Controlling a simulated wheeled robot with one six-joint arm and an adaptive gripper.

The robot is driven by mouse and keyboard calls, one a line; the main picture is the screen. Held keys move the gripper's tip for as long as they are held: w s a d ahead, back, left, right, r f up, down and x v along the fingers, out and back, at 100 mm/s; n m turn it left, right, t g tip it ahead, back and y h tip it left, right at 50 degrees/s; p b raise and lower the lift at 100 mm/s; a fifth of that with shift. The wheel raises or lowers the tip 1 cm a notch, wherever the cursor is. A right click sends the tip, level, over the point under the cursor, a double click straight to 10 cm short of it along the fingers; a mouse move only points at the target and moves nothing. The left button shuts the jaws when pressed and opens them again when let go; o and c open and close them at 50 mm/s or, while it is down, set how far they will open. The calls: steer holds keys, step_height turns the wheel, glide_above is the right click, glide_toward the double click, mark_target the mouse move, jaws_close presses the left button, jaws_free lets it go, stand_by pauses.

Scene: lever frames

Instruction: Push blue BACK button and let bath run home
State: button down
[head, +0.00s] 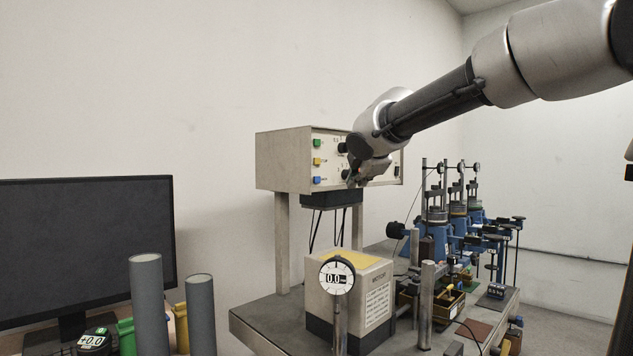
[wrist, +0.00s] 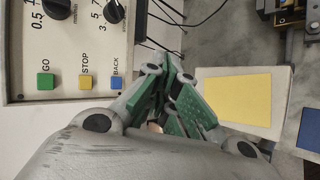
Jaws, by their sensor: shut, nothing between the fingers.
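The blue BACK button (head: 317,180) is the lowest of three buttons on the control box front. In the wrist view the blue button (wrist: 117,83) carries the label BACK. My gripper (head: 354,180) is shut and empty, in front of the box's lower part, to the right of the blue button. In the wrist view my gripper (wrist: 172,65) lies to the right of the button, with a visible gap. A small brass-coloured open box (head: 446,307), possibly the bath, sits on the bench at right, partly hidden by posts.
A green GO button (wrist: 45,80) and yellow STOP button (wrist: 85,82) sit beside BACK; dark knobs (wrist: 57,8) are close by. Blue lever frames (head: 455,235) stand at right.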

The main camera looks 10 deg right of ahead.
mark_target(317, 180)
steer(key=w+a, duration=0.4)
steer(key=w, duration=0.3)
steer(key=shift+w+a, duration=0.15)
steer(key=shift+a, duration=0.25)
stand_by(1.3)
steer(key=shift+w+a, duration=0.25)
steer(key=shift+w, duration=0.05)
